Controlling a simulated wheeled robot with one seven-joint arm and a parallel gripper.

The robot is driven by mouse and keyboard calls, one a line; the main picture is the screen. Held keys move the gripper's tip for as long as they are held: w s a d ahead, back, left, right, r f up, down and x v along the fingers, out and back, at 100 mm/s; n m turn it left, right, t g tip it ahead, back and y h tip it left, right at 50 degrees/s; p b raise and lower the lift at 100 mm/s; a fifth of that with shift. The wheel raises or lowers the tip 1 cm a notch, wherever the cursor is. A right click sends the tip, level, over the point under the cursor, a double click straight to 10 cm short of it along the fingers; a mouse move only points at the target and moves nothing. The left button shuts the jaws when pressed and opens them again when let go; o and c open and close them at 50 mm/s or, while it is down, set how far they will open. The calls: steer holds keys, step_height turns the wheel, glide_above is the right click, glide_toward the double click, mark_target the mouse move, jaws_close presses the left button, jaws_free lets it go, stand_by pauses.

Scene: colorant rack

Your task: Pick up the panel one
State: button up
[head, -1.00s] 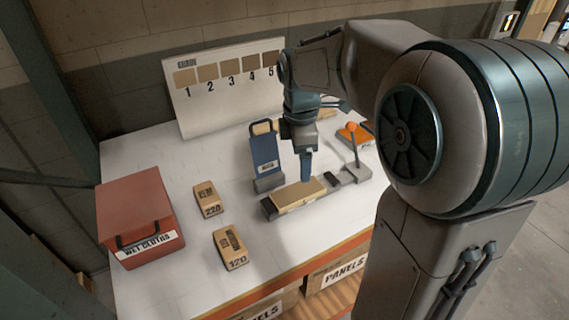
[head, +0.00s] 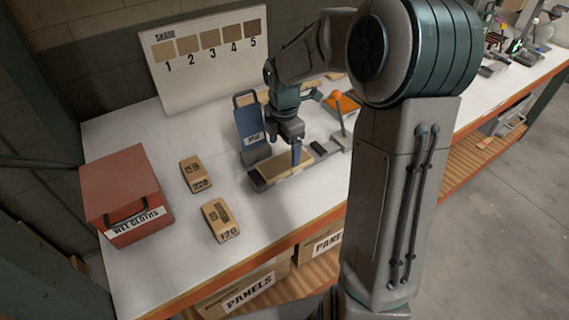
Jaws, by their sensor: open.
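A flat tan panel (head: 272,168) lies in a dark grey holder (head: 257,182) on the white bench. I cannot read any number on it. My gripper (head: 297,161) points down at the panel's right half, with its fingertips at or just above the panel's surface. The jaws are seen nearly edge-on, so the gap between them is hard to make out. They hold nothing that I can see. The gripper hides part of the panel. A board behind (head: 205,52) carries tan shade samples numbered 1 to 5.
A blue upright block (head: 249,122) stands close behind the holder. An orange-knobbed lever (head: 337,97) stands to its right. Sanding blocks marked 220 (head: 195,174) and 120 (head: 220,219) and a red wet-cloths box (head: 121,190) stand left. Bench space between them is clear.

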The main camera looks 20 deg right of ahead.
mark_target(284, 162)
steer(key=shift+f, duration=2.4)
steer(key=c, duration=1.1)
steer(key=shift+r, duration=0.1)
steer(key=shift+c, duration=0.2)
